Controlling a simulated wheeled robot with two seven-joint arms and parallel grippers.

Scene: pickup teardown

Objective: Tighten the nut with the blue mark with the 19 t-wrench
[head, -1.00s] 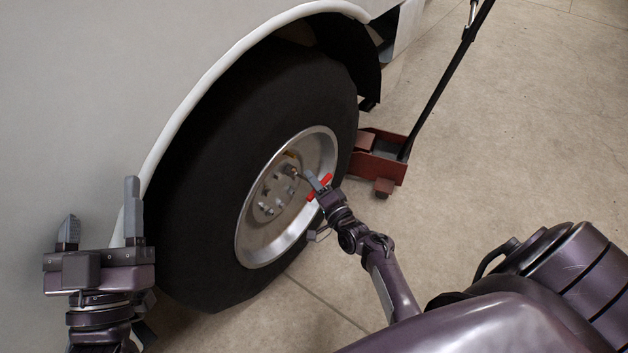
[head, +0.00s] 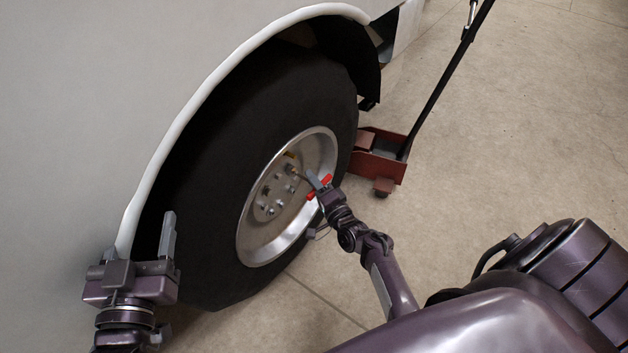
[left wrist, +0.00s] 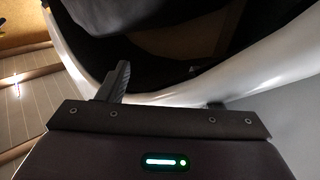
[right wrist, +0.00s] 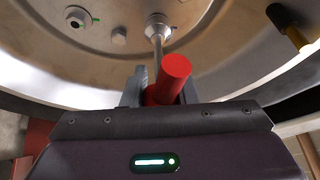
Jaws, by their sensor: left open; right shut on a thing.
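My right gripper (head: 320,186) is shut on the red crossbar of the t-wrench (head: 312,194) in front of the wheel. In the right wrist view the red bar (right wrist: 174,72) sits between the fingers. Its metal shaft (right wrist: 157,45) runs to a socket end at a stud position on the wheel hub (head: 268,198); the nut under it is hidden. Another nut (right wrist: 76,17) has a green mark beside it. My left gripper (head: 142,252) is open and empty, in front of the tyre's lower left edge and fender.
The black tyre (head: 205,210) stands under the white fender (head: 180,130). A red floor jack (head: 375,160) with a long black handle (head: 440,85) is just right of the wheel. A small yellow piece (head: 290,155) shows inside the rim. The floor at right is open.

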